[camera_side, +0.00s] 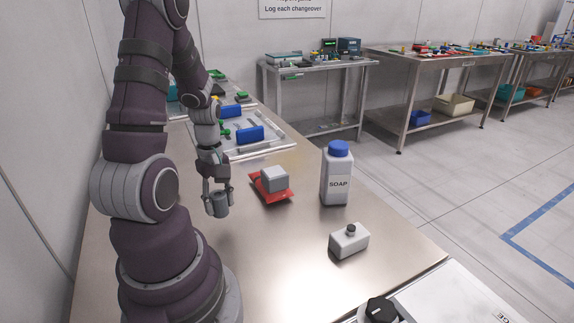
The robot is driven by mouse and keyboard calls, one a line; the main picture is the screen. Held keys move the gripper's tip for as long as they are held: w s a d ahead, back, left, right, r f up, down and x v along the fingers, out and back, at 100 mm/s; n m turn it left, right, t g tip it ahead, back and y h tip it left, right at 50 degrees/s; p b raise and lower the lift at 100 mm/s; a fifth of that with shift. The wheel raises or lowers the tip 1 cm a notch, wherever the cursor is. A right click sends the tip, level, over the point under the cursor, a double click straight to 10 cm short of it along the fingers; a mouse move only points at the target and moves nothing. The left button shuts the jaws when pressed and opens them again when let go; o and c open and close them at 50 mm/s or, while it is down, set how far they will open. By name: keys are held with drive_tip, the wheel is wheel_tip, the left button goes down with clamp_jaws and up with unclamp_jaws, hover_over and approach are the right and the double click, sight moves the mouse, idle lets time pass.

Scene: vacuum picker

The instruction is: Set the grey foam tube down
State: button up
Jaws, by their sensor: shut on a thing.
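The grey foam tube (221,204) is a short dark grey cylinder in the side view. My gripper (216,202) points down and is shut on it. The tube is upright or nearly so, over the bare steel table (270,237). I cannot tell from this view whether its lower end touches the table.
Right of the tube, a grey block (274,179) sits on a red piece (272,194). A tray with blue parts (251,134) lies behind. The front middle is clear.

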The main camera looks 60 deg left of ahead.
sight(222, 214)
drive_tip(key=shift+f, duration=1.8)
drive_tip(key=o, duration=0.9)
drive_tip(key=shift+f, duration=0.1)
drive_tip(key=shift+o, duration=0.2)
wheel_tip(222, 214, up, 12)
drive_tip(key=shift+w, duration=0.1)
drive_tip(key=w+d+r+m+t, duration=0.2)
drive_tip(key=w+d+r+m, duration=0.1)
drive_tip(key=d+m, duration=0.5)
drive_tip(key=w+d+r+m+t, duration=0.3)
drive_tip(key=d+r+m, duration=0.2)
drive_tip(key=d+m, duration=0.4)
drive_tip(key=m, duration=0.4)
drive_tip(key=shift+t, duration=0.3)
